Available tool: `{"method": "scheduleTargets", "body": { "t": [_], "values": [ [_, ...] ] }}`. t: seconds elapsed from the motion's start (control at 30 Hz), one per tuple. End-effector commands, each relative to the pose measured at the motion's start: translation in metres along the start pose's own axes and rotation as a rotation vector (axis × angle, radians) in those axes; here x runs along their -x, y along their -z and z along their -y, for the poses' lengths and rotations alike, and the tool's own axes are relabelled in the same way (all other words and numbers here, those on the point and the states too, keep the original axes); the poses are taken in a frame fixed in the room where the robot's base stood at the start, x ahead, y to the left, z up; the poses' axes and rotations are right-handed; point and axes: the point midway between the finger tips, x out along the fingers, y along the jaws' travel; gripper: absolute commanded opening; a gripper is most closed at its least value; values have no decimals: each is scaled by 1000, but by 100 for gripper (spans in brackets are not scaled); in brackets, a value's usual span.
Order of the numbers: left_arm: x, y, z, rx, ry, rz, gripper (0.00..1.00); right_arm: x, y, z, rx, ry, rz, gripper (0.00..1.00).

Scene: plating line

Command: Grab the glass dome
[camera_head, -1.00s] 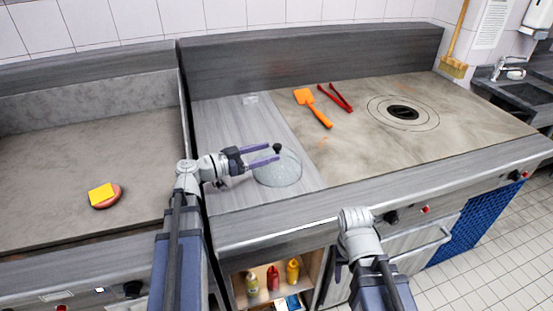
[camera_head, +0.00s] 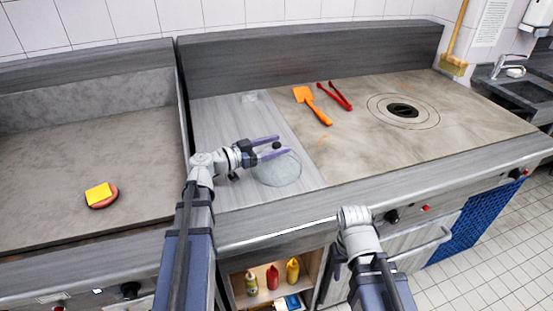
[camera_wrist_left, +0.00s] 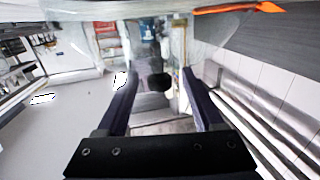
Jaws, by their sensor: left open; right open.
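The clear glass dome (camera_head: 277,170) with a dark knob (camera_head: 276,145) stands on the smooth grey worktop section left of the stove plate. My left gripper (camera_head: 278,147) is open, with its purple fingers at the height of the knob, one on either side of it. In the left wrist view the dark knob (camera_wrist_left: 158,80) shows between the two fingers (camera_wrist_left: 160,78), apart from both. My right gripper (camera_head: 341,268) hangs low in front of the counter, away from the dome, its fingers mostly hidden behind its arm.
An orange spatula (camera_head: 313,106) and red tongs (camera_head: 334,95) lie behind and right of the dome. A yellow-topped patty (camera_head: 101,195) lies on the left griddle. Bottles (camera_head: 272,277) stand on a shelf below. The stove plate's front half is clear.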

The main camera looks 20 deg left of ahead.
Motion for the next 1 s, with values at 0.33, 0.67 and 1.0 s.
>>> {"method": "scheduleTargets", "body": {
  "t": [0.33,0.67,1.0],
  "values": [
    [-34,1,0,0,0,0,69,-1,0,0,0,0,0,50],
    [-34,1,0,0,0,0,44,-1,0,0,0,0,0,50],
    [-33,1,0,0,0,0,6,-1,0,0,0,0,0,50]
  ]
}}
